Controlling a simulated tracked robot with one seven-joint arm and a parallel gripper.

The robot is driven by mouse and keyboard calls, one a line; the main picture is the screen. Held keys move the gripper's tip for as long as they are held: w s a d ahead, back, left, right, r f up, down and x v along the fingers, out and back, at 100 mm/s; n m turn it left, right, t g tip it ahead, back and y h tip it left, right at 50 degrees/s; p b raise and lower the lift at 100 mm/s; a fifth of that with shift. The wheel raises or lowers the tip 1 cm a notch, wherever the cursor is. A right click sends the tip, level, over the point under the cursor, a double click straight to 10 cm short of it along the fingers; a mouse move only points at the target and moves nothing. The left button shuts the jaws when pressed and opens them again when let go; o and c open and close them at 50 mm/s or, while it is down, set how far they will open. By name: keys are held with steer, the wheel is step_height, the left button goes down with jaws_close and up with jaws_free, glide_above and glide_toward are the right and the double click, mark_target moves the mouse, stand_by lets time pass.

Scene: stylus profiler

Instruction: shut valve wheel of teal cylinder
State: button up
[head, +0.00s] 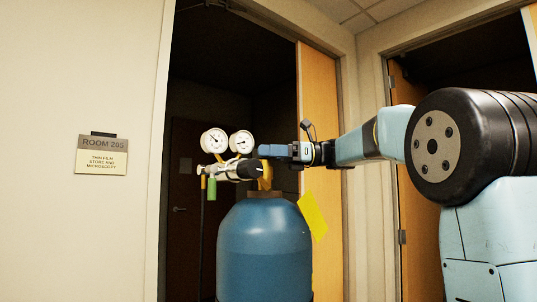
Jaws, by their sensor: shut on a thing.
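The teal cylinder (264,250) stands upright in front of the dark doorway. A brass-yellow valve (266,177) rises from its neck. My gripper (268,151) reaches in from the right, level, with its blue fingers at the top of this valve. It is shut on the valve wheel, which is mostly hidden by the fingers. A regulator with two white round gauges (214,141) sits left of the valve. Its dark knob (248,168) is just below and left of my fingertips.
A green fitting (212,189) and a dark hose hang under the regulator. A yellow tag (312,216) is at the cylinder's right. An open wooden door (325,130) stands behind my arm. A room sign (102,155) is on the left wall.

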steer(key=shift+c, duration=0.4)
steer(key=shift+m+t, duration=0.8)
steer(key=shift+t, duration=0.4)
steer(key=o, duration=1)
steer(key=shift+w, duration=0.1)
steer(key=shift+c, duration=0.2)
steer(key=d, duration=1.3)
steer(key=shift+s+d, duration=0.25)
steer(key=shift+d, duration=0.15)
steer(key=shift+f, duration=0.1)
